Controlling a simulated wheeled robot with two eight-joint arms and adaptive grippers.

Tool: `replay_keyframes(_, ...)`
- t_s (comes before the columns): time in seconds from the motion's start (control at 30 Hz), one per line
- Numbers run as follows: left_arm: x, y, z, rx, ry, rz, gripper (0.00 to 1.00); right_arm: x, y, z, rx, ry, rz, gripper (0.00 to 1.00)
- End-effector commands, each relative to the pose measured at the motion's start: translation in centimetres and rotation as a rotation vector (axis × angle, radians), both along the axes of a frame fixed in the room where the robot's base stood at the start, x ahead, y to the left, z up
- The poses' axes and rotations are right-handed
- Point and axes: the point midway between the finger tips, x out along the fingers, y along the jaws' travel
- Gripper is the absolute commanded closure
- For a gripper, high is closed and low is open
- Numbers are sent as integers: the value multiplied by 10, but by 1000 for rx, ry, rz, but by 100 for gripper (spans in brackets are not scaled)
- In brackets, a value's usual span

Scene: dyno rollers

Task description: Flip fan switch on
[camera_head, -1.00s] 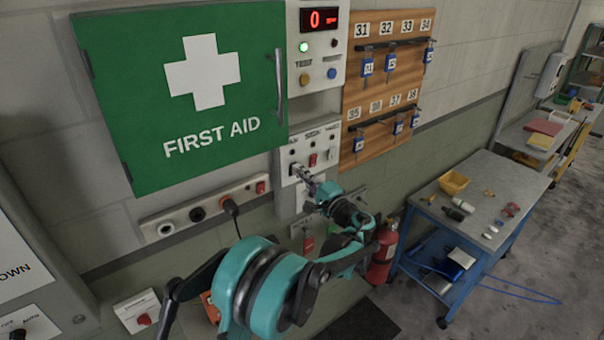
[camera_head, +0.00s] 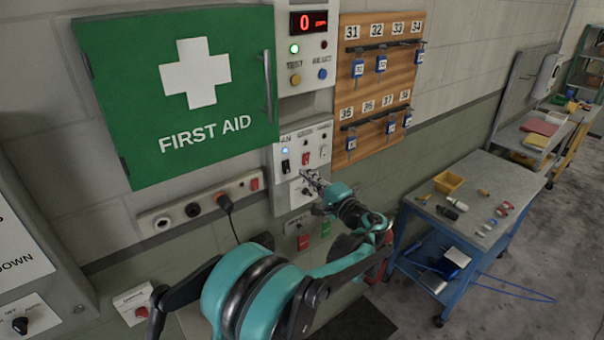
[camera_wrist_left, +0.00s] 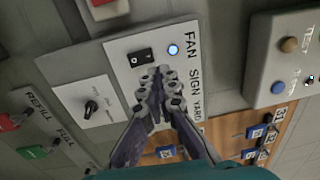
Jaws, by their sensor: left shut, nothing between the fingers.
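The fan switch (camera_head: 285,167) is a black rocker at the left of a grey switch panel (camera_head: 292,187) on the wall. It also shows in the wrist view (camera_wrist_left: 141,57), under the word FAN. A round lamp (camera_head: 285,151) beside it glows blue, and glows in the wrist view too (camera_wrist_left: 173,49). My left gripper (camera_head: 308,177) is in front of the panel, just below and right of the switch. In the wrist view its fingers (camera_wrist_left: 160,80) are shut and empty, apart from the rocker. My right gripper is not in view.
Red switches (camera_head: 306,158) sit to the right on the same panel. A green first aid cabinet (camera_head: 130,100) hangs at upper left, and a key board (camera_head: 375,100) at right. A socket strip (camera_head: 160,222) with a plugged cord runs to the left. A blue cart (camera_head: 475,190) stands right.

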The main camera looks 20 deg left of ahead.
Motion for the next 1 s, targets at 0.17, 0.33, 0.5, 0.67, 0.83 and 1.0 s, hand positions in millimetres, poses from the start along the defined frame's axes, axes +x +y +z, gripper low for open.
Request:
replay_keyframes(0.17,-20,-27,4,0,0,-2,100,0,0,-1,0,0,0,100)
replay_keyframes(0.33,-35,-47,8,0,0,-2,100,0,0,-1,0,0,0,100)
replay_keyframes(0.5,-42,-54,9,0,0,1,100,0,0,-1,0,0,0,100)
replay_keyframes(0.67,-43,-55,9,0,0,1,100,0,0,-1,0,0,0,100)
replay_keyframes(0.83,-43,-55,9,-1,1,1,100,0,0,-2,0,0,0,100)
replay_keyframes(1.0,-54,-32,-7,-76,39,6,100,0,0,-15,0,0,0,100)
